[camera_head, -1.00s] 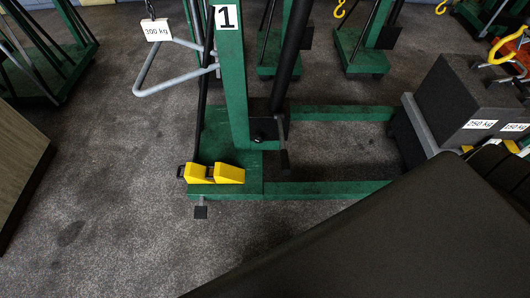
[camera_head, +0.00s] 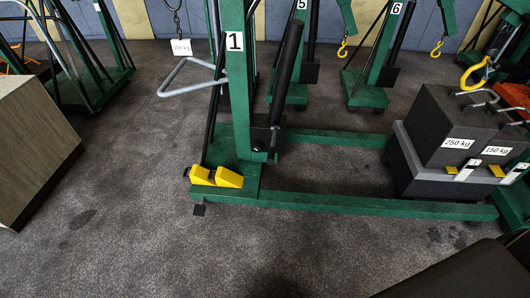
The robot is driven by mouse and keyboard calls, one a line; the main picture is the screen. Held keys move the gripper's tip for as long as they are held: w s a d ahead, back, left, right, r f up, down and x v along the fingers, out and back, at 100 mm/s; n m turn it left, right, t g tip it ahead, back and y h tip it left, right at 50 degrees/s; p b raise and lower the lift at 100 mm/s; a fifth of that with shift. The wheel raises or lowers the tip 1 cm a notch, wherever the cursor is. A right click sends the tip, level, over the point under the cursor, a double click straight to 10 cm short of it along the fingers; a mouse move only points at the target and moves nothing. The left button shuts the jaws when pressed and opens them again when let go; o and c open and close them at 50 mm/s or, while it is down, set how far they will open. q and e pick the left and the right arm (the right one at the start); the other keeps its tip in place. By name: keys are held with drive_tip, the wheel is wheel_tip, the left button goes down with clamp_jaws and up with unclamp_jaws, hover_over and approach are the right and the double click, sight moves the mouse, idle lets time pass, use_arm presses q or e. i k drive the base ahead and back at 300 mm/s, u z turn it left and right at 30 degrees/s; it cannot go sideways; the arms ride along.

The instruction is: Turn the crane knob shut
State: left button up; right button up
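A green workshop crane (camera_head: 233,90) with a white "1" label stands upright in the middle of the head view. A black cylinder (camera_head: 287,75) leans against its mast. At the cylinder's foot is a dark block (camera_head: 266,138) with small fittings. The knob cannot be told apart from these dark parts at this size. A grey bar handle (camera_head: 185,92) sticks out to the left of the mast. Neither of my grippers is in view.
Yellow blocks (camera_head: 216,177) sit on the crane's base. Dark weights (camera_head: 440,125), labelled 250 kg and 150 kg, stand by its right legs. A wooden box (camera_head: 35,150) is at the left. More green cranes (camera_head: 368,95) stand behind. The front grey floor (camera_head: 250,245) is clear.

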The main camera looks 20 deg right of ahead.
sight(257, 148)
drive_tip(key=z, duration=1.45)
drive_tip(key=i, duration=0.5)
